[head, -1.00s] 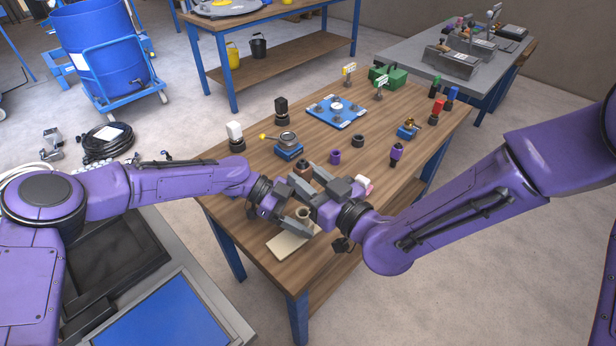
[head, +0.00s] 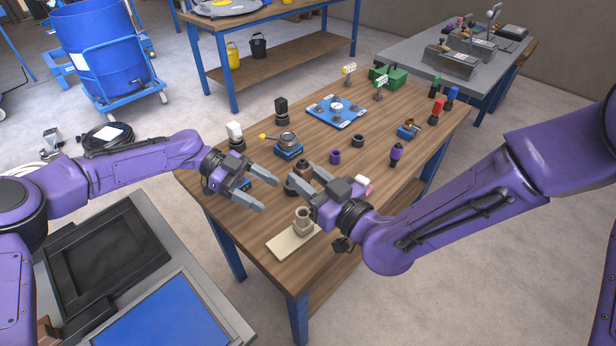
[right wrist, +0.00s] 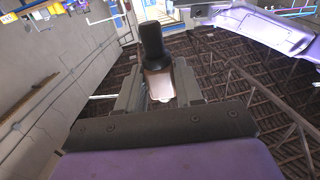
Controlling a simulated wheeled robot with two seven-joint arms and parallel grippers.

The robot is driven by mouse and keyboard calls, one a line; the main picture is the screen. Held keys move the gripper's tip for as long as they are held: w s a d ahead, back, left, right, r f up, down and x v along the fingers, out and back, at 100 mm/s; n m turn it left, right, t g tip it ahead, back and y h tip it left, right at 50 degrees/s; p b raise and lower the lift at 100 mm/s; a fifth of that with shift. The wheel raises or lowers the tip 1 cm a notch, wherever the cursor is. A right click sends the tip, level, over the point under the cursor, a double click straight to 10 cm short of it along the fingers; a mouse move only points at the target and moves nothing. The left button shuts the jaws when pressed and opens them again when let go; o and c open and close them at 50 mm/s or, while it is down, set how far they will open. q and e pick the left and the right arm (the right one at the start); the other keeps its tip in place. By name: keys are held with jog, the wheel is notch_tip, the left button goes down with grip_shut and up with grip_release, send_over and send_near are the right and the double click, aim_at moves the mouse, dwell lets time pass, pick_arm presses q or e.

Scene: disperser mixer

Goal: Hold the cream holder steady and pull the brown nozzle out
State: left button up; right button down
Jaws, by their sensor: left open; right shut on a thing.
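The cream holder (head: 302,224) stands upright on a cream base plate (head: 283,245) near the table's front edge, with nothing gripping it. My right gripper (head: 304,176) is above and behind the holder, apart from it, and shut on a piece that I take for the brown nozzle. In the right wrist view, the nozzle (right wrist: 160,86) shows as a pale brownish part between the fingers, with a dark round part beyond them. In the head view the fingers partly hide it. My left gripper (head: 269,193) is open and empty, left of the holder and above the table.
Behind the grippers stand a metal cup on a blue base (head: 288,146), a purple ring (head: 335,157), a dark ring (head: 358,141) and a purple-and-black piece (head: 396,153). A blue plate (head: 336,112) lies farther back. The table's front right is clear.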

pick_arm(q)
jog(key=shift+v, duration=2.75)
